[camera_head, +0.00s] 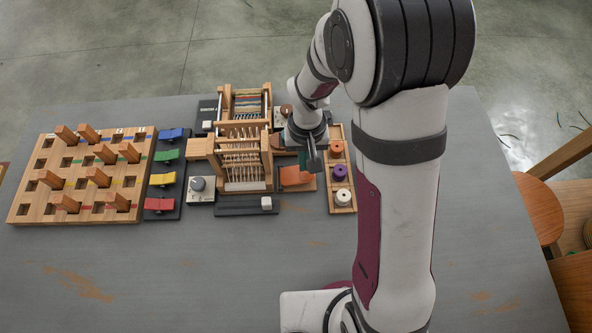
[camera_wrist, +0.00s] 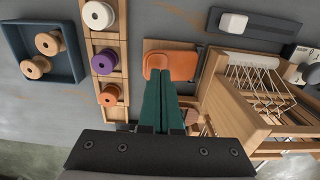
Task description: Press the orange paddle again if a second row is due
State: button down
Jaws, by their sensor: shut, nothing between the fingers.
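The orange paddle (camera_head: 296,176) sits on a wooden base to the right of the small wooden loom (camera_head: 243,130). It also shows in the wrist view (camera_wrist: 180,65), just beyond my fingertips. The wooden pegboard (camera_head: 43,210) holds several upright pegs.
A spool rack (camera_wrist: 117,32) stands close beside the paddle, with white, purple and orange spools. A blue tray (camera_wrist: 80,77) holds two wooden spools. Blue, green, yellow and red paddles (camera_head: 165,204) line the pegboard. A slider bar (camera_head: 232,207) lies in front of the loom. The front table is clear.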

jog(key=shift+r, duration=2.75)
jog(key=s+d+r+m+y, duration=0.1)
jog(key=s+r, duration=0.4)
jog(key=s, duration=0.5)
jog(key=s+d+r+m, duration=0.1)
jog(key=s+r+m, duration=0.3)
jog(key=s, duration=0.6)
jog(key=shift+d+r+m+y, duration=0.3)
jog(key=shift+r+y, duration=0.1)
jog(key=shift+r, duration=0.25)
